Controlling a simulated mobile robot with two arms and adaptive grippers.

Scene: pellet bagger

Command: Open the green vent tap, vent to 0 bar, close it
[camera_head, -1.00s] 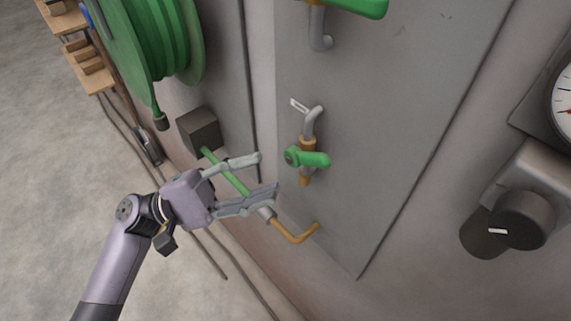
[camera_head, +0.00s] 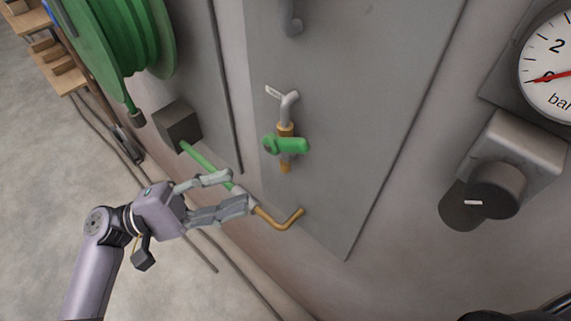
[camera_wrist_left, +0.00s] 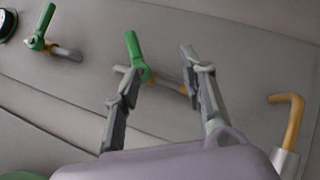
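The green vent tap (camera_head: 287,145) sits on a short brass and grey pipe on the grey wall panel (camera_head: 350,110). Its lever lies crosswise to the pipe in the head view. My right gripper is not in view.
A bent brass pipe (camera_head: 285,220) with a green hose (camera_head: 205,158) runs just behind and beside my left fingers. A dark box (camera_head: 178,126), a green hose reel (camera_head: 125,40) and a black knob (camera_head: 495,190) stand around. Another green tap (camera_wrist_left: 40,38) shows in the wrist view.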

